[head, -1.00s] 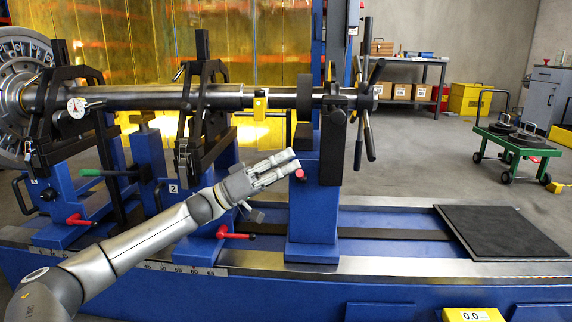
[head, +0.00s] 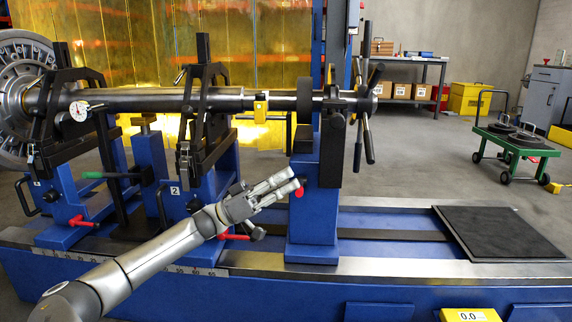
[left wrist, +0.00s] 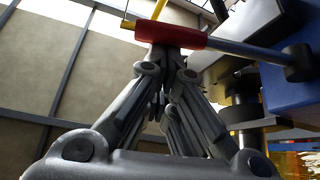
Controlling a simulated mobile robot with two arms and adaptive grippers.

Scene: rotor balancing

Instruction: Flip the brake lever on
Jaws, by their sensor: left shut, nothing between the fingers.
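The brake lever appears to be the red-ended lever (head: 299,191) on the front of the blue pedestal (head: 313,230) below the shaft's right end. My left gripper (head: 297,181) is shut and empty, with its fingertips at the red end, just above it in the head view. In the left wrist view, the red grip (left wrist: 185,37) lies across the tips of my shut left fingers (left wrist: 172,55), at or very near contact. Its rod runs right to a dark pivot beside a blue block. My right gripper is not in view.
Other red levers (head: 80,221) and a green-handled one (head: 92,175) sit on the blue supports to the left. The long shaft (head: 150,100) and handwheel (head: 364,100) are above.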

